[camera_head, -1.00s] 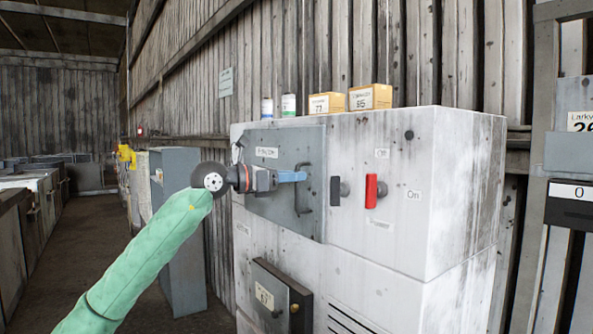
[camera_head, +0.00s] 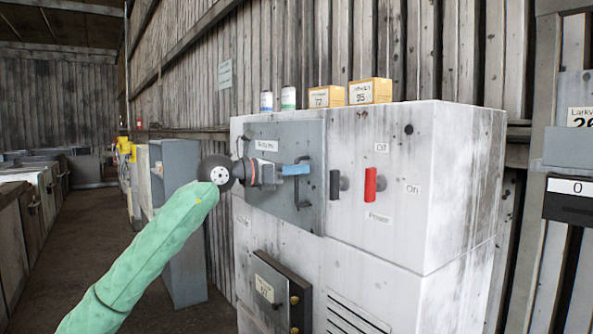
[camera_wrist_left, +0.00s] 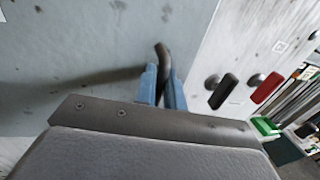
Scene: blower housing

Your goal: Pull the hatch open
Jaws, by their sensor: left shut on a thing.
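The hatch (camera_head: 262,192) is a grey-blue panel on the front of a white, stained housing. A bent metal bar handle (camera_head: 298,196) stands on its right side. My left gripper (camera_head: 300,169) reaches in from the left, and its blue fingers are shut on the handle. In the left wrist view the fingers (camera_wrist_left: 162,88) close around the handle (camera_wrist_left: 161,52), whose upper end shows above them. The hatch looks flush with the housing front. My right gripper is in neither view.
A black lever (camera_head: 335,184) and a red lever (camera_head: 371,184) stand right of the hatch. A smaller grey box door (camera_head: 280,290) is below. Cans (camera_head: 288,98) and yellow boxes (camera_head: 370,91) sit on top. A tall grey cabinet (camera_head: 180,220) stands to the left.

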